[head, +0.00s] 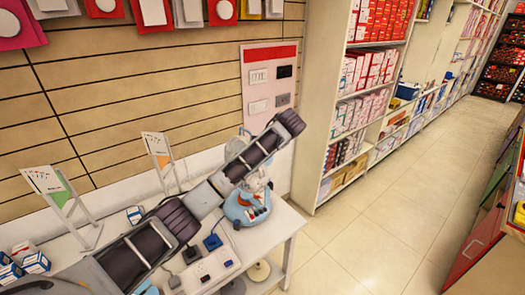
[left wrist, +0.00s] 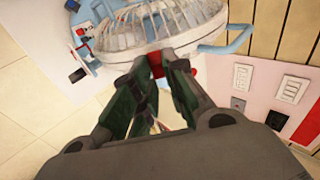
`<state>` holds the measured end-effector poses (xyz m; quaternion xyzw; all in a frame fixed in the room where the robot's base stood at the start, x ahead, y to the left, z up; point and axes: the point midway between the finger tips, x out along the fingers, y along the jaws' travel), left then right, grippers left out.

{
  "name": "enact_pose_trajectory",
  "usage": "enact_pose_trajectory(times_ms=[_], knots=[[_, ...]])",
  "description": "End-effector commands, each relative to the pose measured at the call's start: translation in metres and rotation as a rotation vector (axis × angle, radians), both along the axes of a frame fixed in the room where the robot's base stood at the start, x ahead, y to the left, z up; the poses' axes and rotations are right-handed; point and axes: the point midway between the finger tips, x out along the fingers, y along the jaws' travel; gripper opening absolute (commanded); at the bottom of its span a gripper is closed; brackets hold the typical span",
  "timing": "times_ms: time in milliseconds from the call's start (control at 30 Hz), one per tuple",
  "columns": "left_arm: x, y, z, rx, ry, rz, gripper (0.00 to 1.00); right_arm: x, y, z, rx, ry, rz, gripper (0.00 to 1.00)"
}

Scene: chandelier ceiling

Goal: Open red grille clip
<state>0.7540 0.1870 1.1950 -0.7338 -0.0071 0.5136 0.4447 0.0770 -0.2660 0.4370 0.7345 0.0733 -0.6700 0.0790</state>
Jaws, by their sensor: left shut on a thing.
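A light blue fan (head: 248,208) with a pale wire grille stands on the white table (head: 276,248). My left arm passes in front of it in the head view and hides much of the grille. In the left wrist view the grille (left wrist: 160,22) fills the top, with a light blue bar at its right. The red clip (left wrist: 156,62) sits at the near edge of the grille. My left gripper (left wrist: 163,68) has its fingertips together on the red clip, partly covering it. My left fingertips cannot be made out in the head view. My right gripper is in neither view.
Sign stands (head: 160,160) and small boxes (head: 36,262) stand on the table to the left. A pink switch panel (head: 270,84) hangs on the slatted wall behind. A stocked shelf (head: 322,110) stands to the right. The tiled floor (head: 390,230) is clear.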

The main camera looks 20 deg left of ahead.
Motion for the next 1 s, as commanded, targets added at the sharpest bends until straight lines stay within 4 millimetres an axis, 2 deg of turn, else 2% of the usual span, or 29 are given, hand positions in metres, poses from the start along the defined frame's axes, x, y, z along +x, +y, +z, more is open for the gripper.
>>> enact_pose_trajectory(times_ms=[500,1000], knots=[[0.0056,-0.0044,-0.0012,0.062,0.087,0.092,0.00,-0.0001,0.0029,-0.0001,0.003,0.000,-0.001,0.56],[0.0062,-0.0049,-0.0013,0.072,0.100,0.107,0.00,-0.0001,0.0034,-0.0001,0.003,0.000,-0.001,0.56]])
